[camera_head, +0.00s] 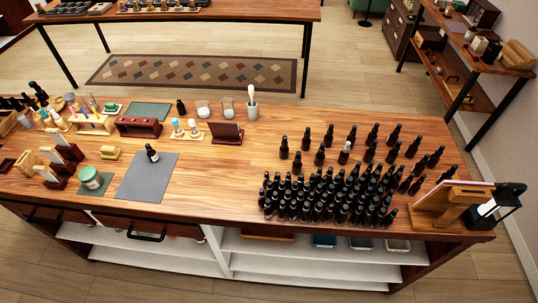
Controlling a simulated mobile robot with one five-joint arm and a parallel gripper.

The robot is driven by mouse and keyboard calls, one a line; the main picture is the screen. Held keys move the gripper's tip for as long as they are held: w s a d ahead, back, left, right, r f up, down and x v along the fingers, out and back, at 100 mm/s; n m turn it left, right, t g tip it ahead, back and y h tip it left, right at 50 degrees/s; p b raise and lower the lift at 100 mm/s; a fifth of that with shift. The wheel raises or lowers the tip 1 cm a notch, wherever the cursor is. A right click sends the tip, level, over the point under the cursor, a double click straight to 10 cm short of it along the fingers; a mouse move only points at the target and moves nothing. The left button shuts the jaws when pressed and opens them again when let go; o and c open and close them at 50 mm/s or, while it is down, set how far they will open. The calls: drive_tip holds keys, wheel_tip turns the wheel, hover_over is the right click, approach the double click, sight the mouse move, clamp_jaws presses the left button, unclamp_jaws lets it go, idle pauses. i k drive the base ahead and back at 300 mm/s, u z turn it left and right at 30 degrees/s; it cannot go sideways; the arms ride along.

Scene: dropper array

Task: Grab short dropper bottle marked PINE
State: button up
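Many dark dropper bottles (330,196) stand packed together on the right half of the wooden worktable. More stand spaced apart behind them, among them one with a pale body or label (344,153). A single dark bottle with a pale label (152,154) stands alone on a grey mat (139,185) left of centre. Another small dark bottle (181,107) stands near the back edge. No label is readable at this size, so I cannot tell which bottle is marked PINE. My gripper is not in view.
Wooden racks and holders (92,123) crowd the table's left end, with a green-lidded jar (91,179). A wooden stand (445,204) and a black device (497,206) stand at the right end. Bare tabletop (220,185) lies between mat and bottles.

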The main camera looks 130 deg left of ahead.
sight(152, 156)
drive_tip(key=u, duration=0.1)
drive_tip(key=i, duration=0.3)
drive_tip(key=u, duration=5.2)
